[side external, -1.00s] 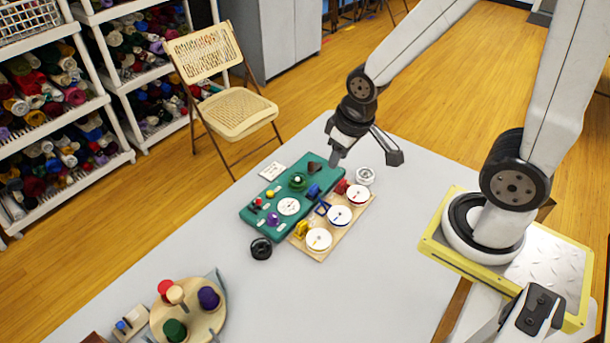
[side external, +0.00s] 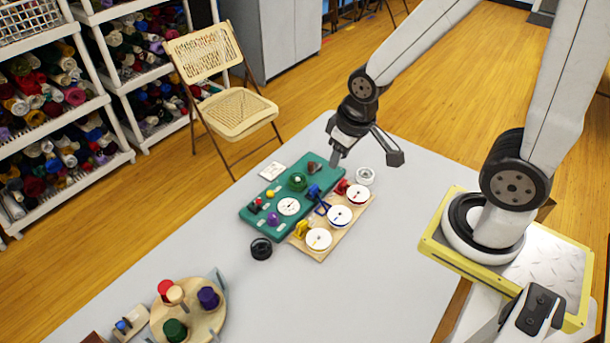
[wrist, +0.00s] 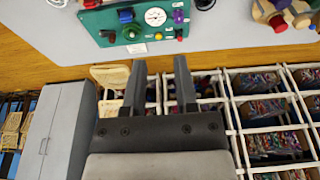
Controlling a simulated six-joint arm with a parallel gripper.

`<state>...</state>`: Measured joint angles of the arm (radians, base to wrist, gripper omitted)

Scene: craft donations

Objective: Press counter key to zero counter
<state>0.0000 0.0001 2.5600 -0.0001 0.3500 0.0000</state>
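A green control panel (side external: 263,221) lies on the grey table. It carries a white round dial (side external: 288,206), a green knob (side external: 298,181), a blue part (side external: 314,191), a purple knob (side external: 273,218), and small red and yellow pieces. I cannot tell which part is the counter key. The panel also shows at the top of the wrist view (wrist: 105,22). My gripper (side external: 366,158) is open and empty above the table, by the panel's far right end and apart from it. Its two spread fingers also show in the wrist view (wrist: 161,82).
A wooden board (side external: 327,249) with white discs lies along the panel's right side. A black round piece (side external: 261,248) and a grey ring-like piece (side external: 365,176) lie nearby. A round wooden stand (side external: 204,325) with coloured knobs is at front left. The table's right middle is clear.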

